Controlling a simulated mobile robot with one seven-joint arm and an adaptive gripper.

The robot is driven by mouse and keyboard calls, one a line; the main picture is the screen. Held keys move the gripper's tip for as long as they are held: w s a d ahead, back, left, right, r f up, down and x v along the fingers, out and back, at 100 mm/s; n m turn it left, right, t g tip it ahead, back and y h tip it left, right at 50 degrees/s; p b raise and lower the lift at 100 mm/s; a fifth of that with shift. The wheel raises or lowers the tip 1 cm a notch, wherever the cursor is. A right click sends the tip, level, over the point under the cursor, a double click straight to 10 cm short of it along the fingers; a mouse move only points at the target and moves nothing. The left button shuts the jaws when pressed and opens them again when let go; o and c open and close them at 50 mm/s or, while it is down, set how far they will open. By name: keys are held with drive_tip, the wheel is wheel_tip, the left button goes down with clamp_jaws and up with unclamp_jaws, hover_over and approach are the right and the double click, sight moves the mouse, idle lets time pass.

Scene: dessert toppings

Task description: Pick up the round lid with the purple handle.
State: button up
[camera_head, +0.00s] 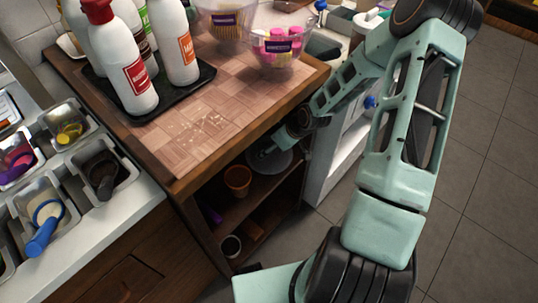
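A round grey, partly see-through disc (283,164), which looks like the lid, shows on the upper shelf under the wooden counter. No purple handle can be made out on it. My arm comes in from the right and reaches into the open shelf. My gripper (266,152) is at the disc, small and dark in the shade, and it covers part of the disc. I cannot tell whether the fingers are open or shut, or whether they touch the disc.
The wooden counter (205,125) overhangs the shelf. It bears a black tray (186,92) of sauce bottles and two clear bowls. An orange-brown cup (237,181) stands left of the disc. A small purple item (212,214) and a white-rimmed cup (231,246) lie lower. Topping tubs line the left.

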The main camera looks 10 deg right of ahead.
drive_tip(key=shift+w+a+f, duration=0.15)
drive_tip(key=shift+w+f, duration=0.1)
drive_tip(key=shift+f, duration=0.4)
drive_tip(key=shift+c, duration=0.5)
drive_tip(key=shift+r, duration=0.1)
drive_tip(key=c, duration=1.2)
